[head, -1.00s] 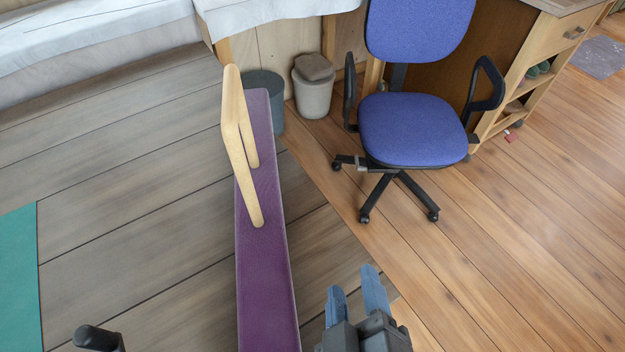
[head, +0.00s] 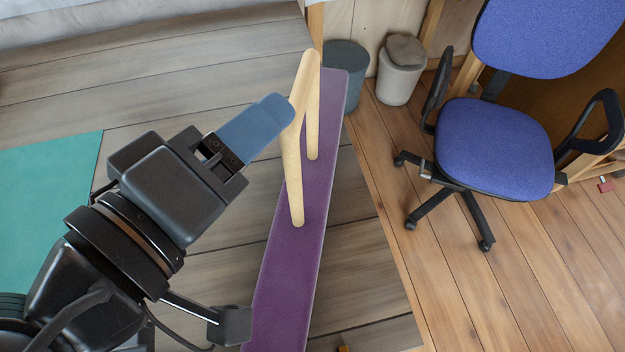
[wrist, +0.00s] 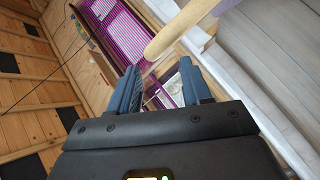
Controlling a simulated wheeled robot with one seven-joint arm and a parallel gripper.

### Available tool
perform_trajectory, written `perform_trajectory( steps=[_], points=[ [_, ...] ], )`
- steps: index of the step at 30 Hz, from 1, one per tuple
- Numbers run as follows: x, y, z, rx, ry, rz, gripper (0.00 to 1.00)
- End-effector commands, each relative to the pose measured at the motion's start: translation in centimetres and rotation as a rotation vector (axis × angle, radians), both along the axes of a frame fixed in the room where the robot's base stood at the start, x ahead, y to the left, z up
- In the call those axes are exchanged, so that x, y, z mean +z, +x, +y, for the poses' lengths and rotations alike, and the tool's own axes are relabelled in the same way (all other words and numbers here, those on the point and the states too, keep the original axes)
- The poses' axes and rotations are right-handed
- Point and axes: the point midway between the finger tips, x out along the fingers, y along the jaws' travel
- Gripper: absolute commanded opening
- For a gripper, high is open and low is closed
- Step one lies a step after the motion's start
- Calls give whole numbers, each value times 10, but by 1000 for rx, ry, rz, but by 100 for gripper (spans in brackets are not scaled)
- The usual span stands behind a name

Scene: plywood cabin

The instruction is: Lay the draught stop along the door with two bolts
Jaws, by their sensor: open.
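In the wrist view my gripper (wrist: 160,70) is open with nothing held between the fingers. A pale rounded bar (wrist: 185,28), probably the handle, lies beyond the fingertips. I cannot make out the door or its bolts.
A blue office chair (head: 495,150) stands at the right. A grey-blue bin (head: 346,75) and a pale bin (head: 398,80) stand beyond the strip. A teal mat (head: 45,185) lies at the left. Some wooden floor between strip and chair is clear.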

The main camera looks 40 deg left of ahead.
Motion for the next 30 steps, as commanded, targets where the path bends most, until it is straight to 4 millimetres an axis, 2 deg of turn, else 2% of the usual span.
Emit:
perform_trajectory(
  steps=[18,26,30],
  points=[
    [-8,70,9,-1,0,2,48],
    [-9,72,9,0,0,1,48],
    [-9,72,9,0,0,1,36]
  ],
)
